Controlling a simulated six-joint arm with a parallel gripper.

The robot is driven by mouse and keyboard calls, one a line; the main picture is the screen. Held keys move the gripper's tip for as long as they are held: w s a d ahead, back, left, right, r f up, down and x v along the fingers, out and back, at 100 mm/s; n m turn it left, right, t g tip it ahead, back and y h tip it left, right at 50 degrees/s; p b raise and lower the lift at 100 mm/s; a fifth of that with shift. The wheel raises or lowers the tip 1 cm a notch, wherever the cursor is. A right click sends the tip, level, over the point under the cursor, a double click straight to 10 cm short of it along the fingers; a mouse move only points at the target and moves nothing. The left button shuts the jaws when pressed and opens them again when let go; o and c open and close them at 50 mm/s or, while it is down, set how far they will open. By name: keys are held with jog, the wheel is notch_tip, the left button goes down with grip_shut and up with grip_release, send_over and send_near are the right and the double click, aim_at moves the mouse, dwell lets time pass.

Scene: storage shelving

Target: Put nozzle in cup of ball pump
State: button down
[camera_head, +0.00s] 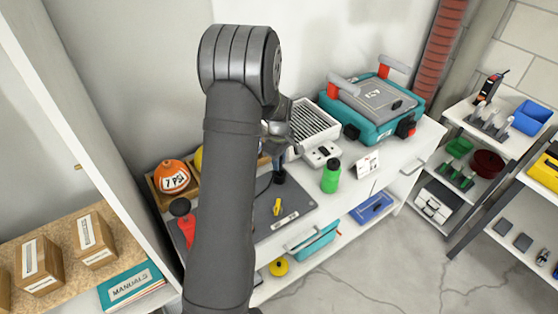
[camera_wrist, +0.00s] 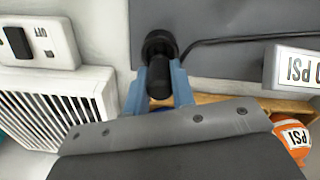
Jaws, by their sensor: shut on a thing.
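My gripper (camera_head: 279,160) is over the back of the grey mat (camera_head: 262,215), pointing down. In the wrist view its two blue fingers (camera_wrist: 160,82) are closed on a black cylindrical piece, which looks like the nozzle (camera_wrist: 160,70). A wider round black part, likely the cup (camera_wrist: 158,42), is at the piece's far end. I cannot tell whether the piece is inside it or only lined up. A black hose (camera_wrist: 240,39) runs right from there. A red and black pump-like object (camera_head: 183,222) shows at the mat's left, partly hidden by my arm.
A white slatted unit (camera_head: 314,122) and a teal case (camera_head: 378,105) are behind, to the right. An orange ball (camera_head: 172,177) sits in a wooden tray at left. A PSI sign (camera_head: 284,220) lies in front.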

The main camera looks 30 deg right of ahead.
jog(key=shift+f, duration=1.5)
dwell(0.8)
jog(key=c, duration=0.6)
grip_release()
jog(key=shift+r, duration=0.1)
jog(key=shift+r, duration=3.9)
jog(key=shift+f, duration=3.3)
jog(key=shift+r, duration=0.15)
